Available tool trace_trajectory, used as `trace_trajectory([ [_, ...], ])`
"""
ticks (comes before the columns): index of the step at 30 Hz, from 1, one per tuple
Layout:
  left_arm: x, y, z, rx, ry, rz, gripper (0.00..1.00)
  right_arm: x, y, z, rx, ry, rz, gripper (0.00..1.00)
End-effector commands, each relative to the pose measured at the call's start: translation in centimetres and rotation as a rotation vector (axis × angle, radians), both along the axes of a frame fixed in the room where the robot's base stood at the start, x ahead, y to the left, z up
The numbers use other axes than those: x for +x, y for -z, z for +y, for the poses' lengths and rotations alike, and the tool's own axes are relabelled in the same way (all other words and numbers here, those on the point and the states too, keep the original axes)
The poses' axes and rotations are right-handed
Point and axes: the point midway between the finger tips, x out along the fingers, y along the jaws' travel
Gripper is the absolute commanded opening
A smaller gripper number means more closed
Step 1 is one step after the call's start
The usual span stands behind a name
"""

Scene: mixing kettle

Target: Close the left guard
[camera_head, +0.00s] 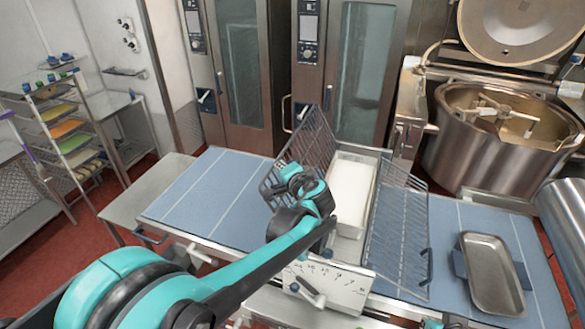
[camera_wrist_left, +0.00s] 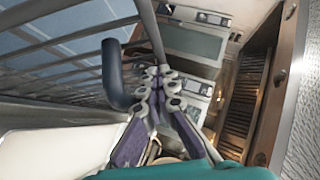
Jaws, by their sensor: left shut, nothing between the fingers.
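The left guard (camera_head: 318,140) is a wire grid raised and tilted up on the left side of the sheeter's middle. In the left wrist view its bars (camera_wrist_left: 60,50) fill the upper left, and a dark handle (camera_wrist_left: 115,75) stands close to my fingers. My left gripper (camera_wrist_left: 160,82) is shut with nothing in it, just right of the handle in that picture; whether it touches the guard I cannot tell. In the head view my left wrist covers the guard's lower part and hides the fingertips. My right gripper is not in view.
The right guard (camera_head: 398,235) slopes down over the right belt. A white dough-coloured slab (camera_head: 350,190) lies between the guards. A metal tray (camera_head: 492,270) rests on the right belt. The left belt (camera_head: 205,195) is clear. A mixing kettle (camera_head: 480,150) stands at the back right.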

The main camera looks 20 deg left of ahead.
Motion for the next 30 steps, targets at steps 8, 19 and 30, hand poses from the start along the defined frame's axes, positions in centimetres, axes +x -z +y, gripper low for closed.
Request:
trace_trajectory([
  [8,0.1,3.1,5.8,-0.255,-0.009,0.006,0.00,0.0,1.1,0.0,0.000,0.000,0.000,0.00],
  [19,0.3,9.4,11.6,-0.604,-0.008,0.017,0.00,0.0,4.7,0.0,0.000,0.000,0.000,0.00],
  [30,0.5,17.3,14.9,-0.956,-0.003,0.030,0.00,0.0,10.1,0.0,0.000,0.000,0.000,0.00],
])
